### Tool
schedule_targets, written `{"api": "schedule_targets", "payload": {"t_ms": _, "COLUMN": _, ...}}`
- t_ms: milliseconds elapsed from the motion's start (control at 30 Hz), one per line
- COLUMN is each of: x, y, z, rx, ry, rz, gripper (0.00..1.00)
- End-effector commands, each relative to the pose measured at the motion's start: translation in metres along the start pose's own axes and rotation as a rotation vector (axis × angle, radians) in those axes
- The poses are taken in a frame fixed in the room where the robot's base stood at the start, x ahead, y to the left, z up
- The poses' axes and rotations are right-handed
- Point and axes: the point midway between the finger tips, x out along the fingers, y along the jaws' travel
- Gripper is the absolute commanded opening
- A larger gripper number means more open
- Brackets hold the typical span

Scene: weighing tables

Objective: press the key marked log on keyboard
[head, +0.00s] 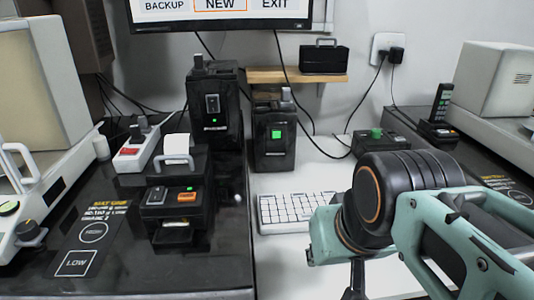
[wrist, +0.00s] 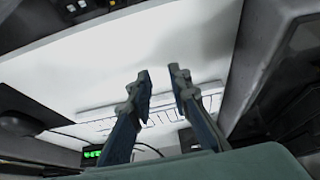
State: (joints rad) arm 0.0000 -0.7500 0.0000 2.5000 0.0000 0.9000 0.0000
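The white keyboard (head: 285,210) lies on the white tabletop, left of my arm in the head view. Its right end is hidden behind my arm. In the wrist view the keyboard (wrist: 98,126) shows edge-on behind my fingers. The key marks are too small to read, so I cannot tell which key is log. My gripper (wrist: 159,72) is open and empty, with a gap between its two fingertips. No contact with the keyboard is visible.
A monitor (head: 220,22) showing BACKUP, NEW and EXIT hangs at the back. Black devices stand behind the keyboard, one with a green light (head: 276,134). A black printer-like box (head: 178,205) stands left of it. White tabletop (head: 290,262) is clear in front.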

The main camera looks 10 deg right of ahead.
Motion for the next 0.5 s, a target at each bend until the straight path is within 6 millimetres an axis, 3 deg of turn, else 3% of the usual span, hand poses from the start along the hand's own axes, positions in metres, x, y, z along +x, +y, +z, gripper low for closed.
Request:
{"api": "schedule_targets", "payload": {"t_ms": 133, "x": 0.0004, "y": 0.0, "z": 0.0002, "rx": 0.0, "ry": 0.0, "rz": 0.0, "gripper": 0.0}}
{"api": "schedule_targets", "payload": {"t_ms": 500, "x": 0.0003, "y": 0.0, "z": 0.0002, "rx": 0.0, "ry": 0.0, "rz": 0.0, "gripper": 0.0}}
